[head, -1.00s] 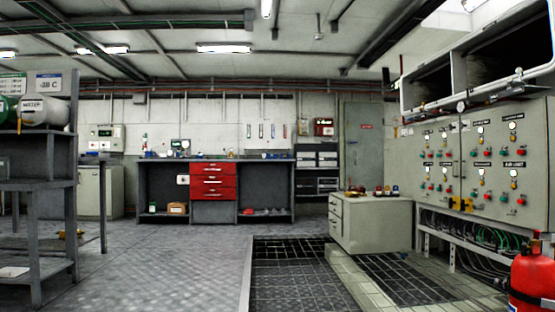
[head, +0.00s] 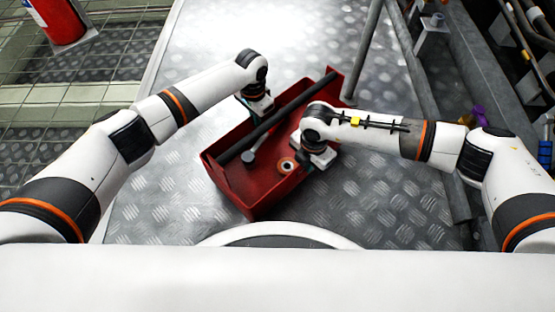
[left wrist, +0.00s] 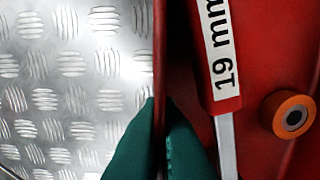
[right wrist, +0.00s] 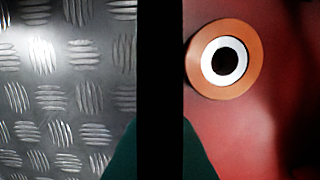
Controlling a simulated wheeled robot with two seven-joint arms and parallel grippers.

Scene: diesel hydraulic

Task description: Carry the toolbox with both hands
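The red open toolbox (head: 238,192) lies on the checker-plate floor in the head view, set diagonally, with a dark bar handle (head: 286,107) along its length. My left gripper (head: 258,108) is at its far left wall; in the left wrist view, green fingers (left wrist: 160,140) stand close on both sides of the thin red wall. My right gripper (head: 318,158) is at the right wall; in the right wrist view, fingers (right wrist: 160,155) press against both sides of a black strip, seemingly that wall in shadow. Its fingertips are hidden in the head view.
Inside the toolbox are an orange-rimmed ring (head: 287,166) and a wrench labelled 19 mm (left wrist: 219,60). A metal frame with posts (head: 366,45) stands close on the right. A red fire extinguisher (head: 58,20) is at upper left. Bare floor (head: 215,40) lies beyond the box.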

